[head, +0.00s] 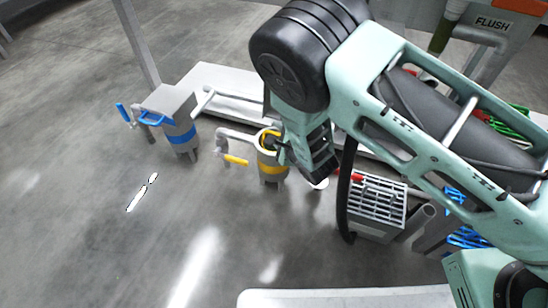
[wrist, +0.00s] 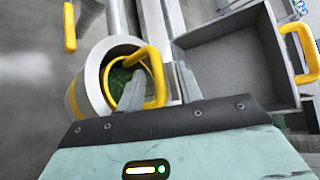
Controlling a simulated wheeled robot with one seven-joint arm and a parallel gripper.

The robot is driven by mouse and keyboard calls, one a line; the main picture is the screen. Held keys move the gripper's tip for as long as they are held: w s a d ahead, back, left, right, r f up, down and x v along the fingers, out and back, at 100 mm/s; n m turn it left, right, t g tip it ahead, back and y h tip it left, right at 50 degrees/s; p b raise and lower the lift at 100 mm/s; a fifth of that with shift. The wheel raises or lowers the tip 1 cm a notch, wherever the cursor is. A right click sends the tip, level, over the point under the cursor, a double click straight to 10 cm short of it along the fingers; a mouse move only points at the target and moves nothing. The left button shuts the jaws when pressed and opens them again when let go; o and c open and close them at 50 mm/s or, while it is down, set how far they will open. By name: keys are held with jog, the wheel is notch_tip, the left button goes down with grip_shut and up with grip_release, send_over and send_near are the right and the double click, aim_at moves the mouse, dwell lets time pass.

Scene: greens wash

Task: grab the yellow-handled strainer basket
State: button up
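The yellow-handled strainer basket sits inside a round grey housing with a yellow band (head: 272,168). In the wrist view its yellow loop handle (wrist: 158,80) stands up at the housing's mouth, with dark green matter inside. My gripper (wrist: 158,92) is over the right side of the mouth. Its two grey fingers are apart, one on the left of the handle's upright bar and one on the right. I cannot tell whether either finger touches the handle. In the head view my wrist hides part of the housing's mouth.
A yellow valve lever (head: 236,160) sits left of the housing. A grey open box with its own yellow handle (wrist: 300,50) lies close on the right in the wrist view. A blue-banded housing (head: 180,138) stands left, a slotted grey crate (head: 372,203) right. Open floor lies in front.

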jog(key=shift+w+a+f, duration=0.1)
jog(key=shift+w+a, duration=0.05)
jog(key=shift+w, duration=0.1)
grip_shut()
